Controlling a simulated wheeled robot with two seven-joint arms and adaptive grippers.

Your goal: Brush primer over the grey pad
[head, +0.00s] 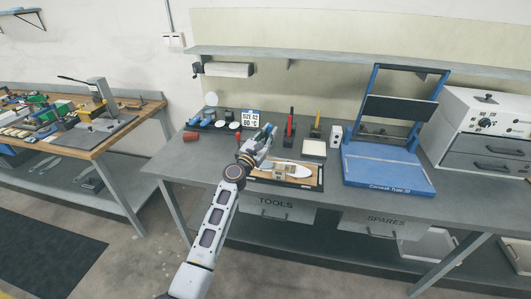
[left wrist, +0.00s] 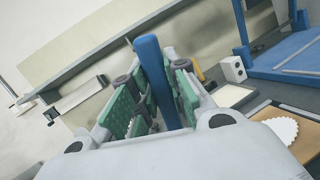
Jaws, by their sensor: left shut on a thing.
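My left gripper (head: 265,135) is above the workbench, close to the back left of a dark-edged board (head: 318,187). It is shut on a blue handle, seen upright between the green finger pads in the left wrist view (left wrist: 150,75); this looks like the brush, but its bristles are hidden. A white insole shape (head: 296,169) lies on the brown face of the board, with a small beige-grey block on it (head: 281,175). I cannot tell which surface is the grey pad. A pale square tray (head: 314,148) lies behind the board. My right gripper is not in view.
A red-handled tool (head: 290,122) and a yellow one (head: 315,126) stand behind the board. A blue press (head: 388,168) stands to the right, beside a white drawer cabinet (head: 480,130). A sign (head: 250,117) and blue rolls (head: 194,121) are at the back left.

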